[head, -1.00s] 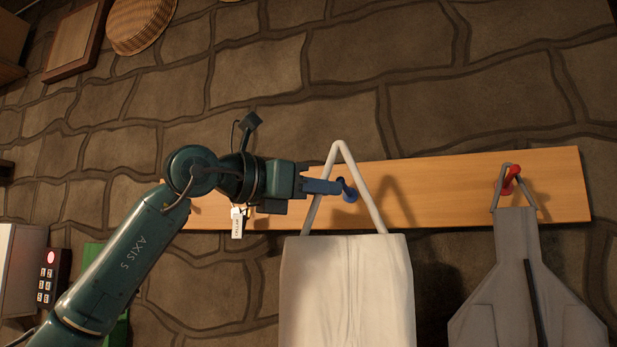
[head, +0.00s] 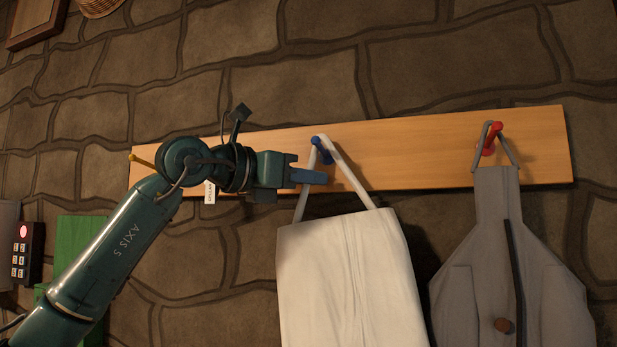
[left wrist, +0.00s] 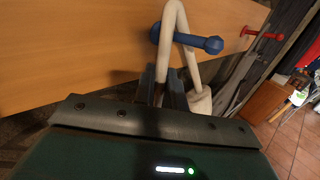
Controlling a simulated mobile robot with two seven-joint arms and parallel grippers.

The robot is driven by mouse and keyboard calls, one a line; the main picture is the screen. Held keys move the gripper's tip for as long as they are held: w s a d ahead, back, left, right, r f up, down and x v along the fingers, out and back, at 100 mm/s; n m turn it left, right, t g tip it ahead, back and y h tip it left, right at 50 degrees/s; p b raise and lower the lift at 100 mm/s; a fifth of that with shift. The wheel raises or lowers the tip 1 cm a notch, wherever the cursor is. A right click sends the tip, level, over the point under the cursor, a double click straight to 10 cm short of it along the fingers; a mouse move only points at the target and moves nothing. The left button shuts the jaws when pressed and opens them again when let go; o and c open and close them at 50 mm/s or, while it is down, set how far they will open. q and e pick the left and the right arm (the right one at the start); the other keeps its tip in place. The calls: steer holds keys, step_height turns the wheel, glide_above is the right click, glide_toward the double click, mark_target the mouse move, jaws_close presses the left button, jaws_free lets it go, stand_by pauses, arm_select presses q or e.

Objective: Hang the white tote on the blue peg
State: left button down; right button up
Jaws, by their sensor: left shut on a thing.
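The white tote (head: 345,270) hangs in front of the wall, slightly tilted in the head view. My left gripper (head: 315,177) is shut on the left strand of its handle, below the blue peg (head: 323,151). The top of the handle loop is just above the peg. In the left wrist view the blue peg (left wrist: 213,45) passes through the loop, its round end showing beyond the strap. The wrist view shows a small space between the loop's top and the peg. My gripper fingers (left wrist: 162,88) are around the strap there. My right gripper is not in view.
The pegs are on a wooden board (head: 420,155). A grey apron (head: 490,265) hangs from the red peg (head: 488,140) at right. A yellowish peg (head: 140,160) is at the board's left end. A keypad (head: 24,255) and a green object (head: 80,245) are at lower left.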

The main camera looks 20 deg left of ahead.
arm_select(q)
steer(key=c, duration=1.9)
jaws_free()
steer(key=shift+s+d+f, duration=0.15)
steer(key=shift+s, duration=0.05)
steer(key=o, duration=0.3)
steer(key=shift+s+a+r, duration=0.2)
steer(key=shift+s, duration=0.15)
steer(key=shift+o, duration=1.2)
steer(key=shift+w, duration=0.15)
steer(key=b+v, duration=0.2)
steer(key=v, duration=1.1)
